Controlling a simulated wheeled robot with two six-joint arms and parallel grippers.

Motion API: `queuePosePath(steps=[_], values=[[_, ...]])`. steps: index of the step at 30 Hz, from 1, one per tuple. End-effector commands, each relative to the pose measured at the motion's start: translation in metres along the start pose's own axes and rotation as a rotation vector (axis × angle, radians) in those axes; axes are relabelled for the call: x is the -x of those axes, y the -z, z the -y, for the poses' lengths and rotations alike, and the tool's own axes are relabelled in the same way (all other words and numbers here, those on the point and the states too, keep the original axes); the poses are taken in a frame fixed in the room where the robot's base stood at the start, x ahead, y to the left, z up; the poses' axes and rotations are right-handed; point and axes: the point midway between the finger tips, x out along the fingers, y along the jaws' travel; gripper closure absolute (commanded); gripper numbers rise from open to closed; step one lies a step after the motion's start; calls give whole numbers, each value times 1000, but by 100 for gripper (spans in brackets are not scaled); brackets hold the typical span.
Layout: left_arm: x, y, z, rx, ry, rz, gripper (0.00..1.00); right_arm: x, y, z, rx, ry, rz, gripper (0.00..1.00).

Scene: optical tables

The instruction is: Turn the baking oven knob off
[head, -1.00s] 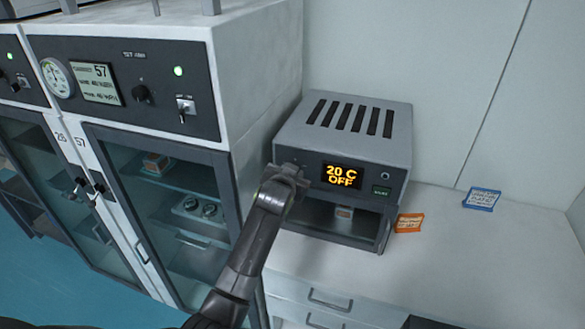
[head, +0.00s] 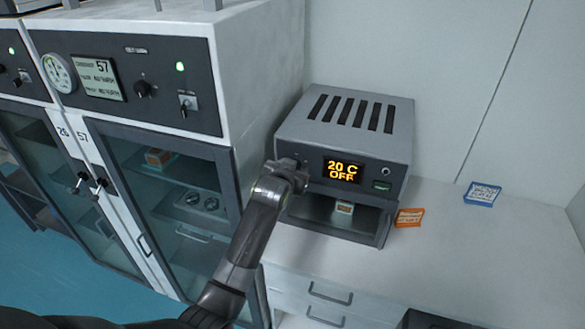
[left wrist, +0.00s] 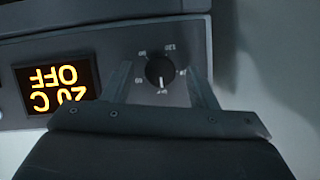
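The baking oven (head: 350,145) is a grey box on the white counter, with a lit display (head: 342,170) reading "20 C OFF". In the left wrist view the picture is upside down, and the display (left wrist: 57,88) reads the same. The oven's round black knob (left wrist: 160,71) has a white pointer mark and a printed scale around it. My left gripper (left wrist: 157,68) is open, one finger on each side of the knob with gaps visible. In the head view my left gripper (head: 288,174) is at the left of the oven's front panel and hides the knob. My right gripper is not in view.
A tall cabinet (head: 262,105) with its own dials and glass doors stands left of the oven. A small box (head: 344,207) is in the oven's open-looking chamber. An orange card (head: 409,217) and a blue card (head: 482,194) are on the counter, which is mostly clear at right.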

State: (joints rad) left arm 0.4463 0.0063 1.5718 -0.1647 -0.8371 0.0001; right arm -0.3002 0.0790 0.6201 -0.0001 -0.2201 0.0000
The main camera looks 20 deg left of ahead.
Motion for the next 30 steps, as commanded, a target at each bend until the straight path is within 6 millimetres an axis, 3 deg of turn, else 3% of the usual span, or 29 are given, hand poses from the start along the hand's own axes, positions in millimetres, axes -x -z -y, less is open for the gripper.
queuePosePath(steps=[8, 14, 30], values=[[1, 2, 0, -1, 1, -4, 48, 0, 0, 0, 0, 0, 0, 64], [12, 0, 0, 0, 1, -5, 48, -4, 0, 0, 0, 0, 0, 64], [91, -1, 0, 2, 1, -6, 48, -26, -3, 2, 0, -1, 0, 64]])
